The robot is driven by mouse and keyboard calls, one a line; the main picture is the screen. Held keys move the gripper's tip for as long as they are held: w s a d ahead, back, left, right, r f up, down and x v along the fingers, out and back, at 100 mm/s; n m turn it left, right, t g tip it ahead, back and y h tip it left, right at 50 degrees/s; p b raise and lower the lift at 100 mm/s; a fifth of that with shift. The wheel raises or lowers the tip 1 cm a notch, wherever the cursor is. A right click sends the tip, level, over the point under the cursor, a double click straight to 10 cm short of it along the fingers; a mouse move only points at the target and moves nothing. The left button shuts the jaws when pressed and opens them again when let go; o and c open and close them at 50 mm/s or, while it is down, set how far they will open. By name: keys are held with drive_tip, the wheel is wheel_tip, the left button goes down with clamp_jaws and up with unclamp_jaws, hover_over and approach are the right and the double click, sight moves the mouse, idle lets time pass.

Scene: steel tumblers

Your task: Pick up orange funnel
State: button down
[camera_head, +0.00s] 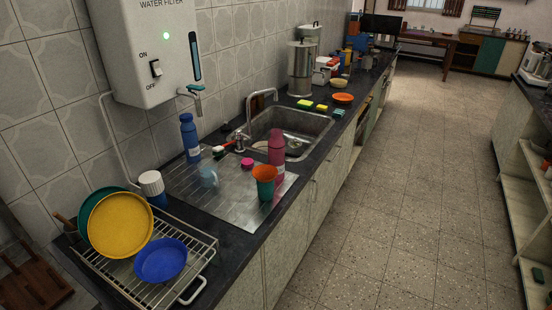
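An orange funnel-like piece (265,173) with a wide open top sits upright at the front of the steel drainboard. A green part (266,190) shows directly below it, like a cup that it rests in; I cannot tell whether the two are separate. A pink bottle (276,150) stands close behind it. My gripper is not in view.
A pink lid (247,163), a clear mug (209,177) and a blue bottle (190,138) stand to its left. The sink (315,125) lies behind, with an orange dish (343,98) beyond. A dish rack (195,283) with plates fills the near end.

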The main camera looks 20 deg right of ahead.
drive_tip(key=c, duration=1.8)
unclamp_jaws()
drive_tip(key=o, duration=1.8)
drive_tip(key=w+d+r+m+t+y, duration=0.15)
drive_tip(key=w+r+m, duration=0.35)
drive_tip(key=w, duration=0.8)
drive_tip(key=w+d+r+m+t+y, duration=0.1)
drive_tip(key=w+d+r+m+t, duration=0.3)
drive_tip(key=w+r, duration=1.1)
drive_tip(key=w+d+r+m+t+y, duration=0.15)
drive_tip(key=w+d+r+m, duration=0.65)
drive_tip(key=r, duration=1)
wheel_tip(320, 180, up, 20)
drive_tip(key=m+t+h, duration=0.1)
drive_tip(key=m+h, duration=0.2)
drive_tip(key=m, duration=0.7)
hover_over(265, 181)
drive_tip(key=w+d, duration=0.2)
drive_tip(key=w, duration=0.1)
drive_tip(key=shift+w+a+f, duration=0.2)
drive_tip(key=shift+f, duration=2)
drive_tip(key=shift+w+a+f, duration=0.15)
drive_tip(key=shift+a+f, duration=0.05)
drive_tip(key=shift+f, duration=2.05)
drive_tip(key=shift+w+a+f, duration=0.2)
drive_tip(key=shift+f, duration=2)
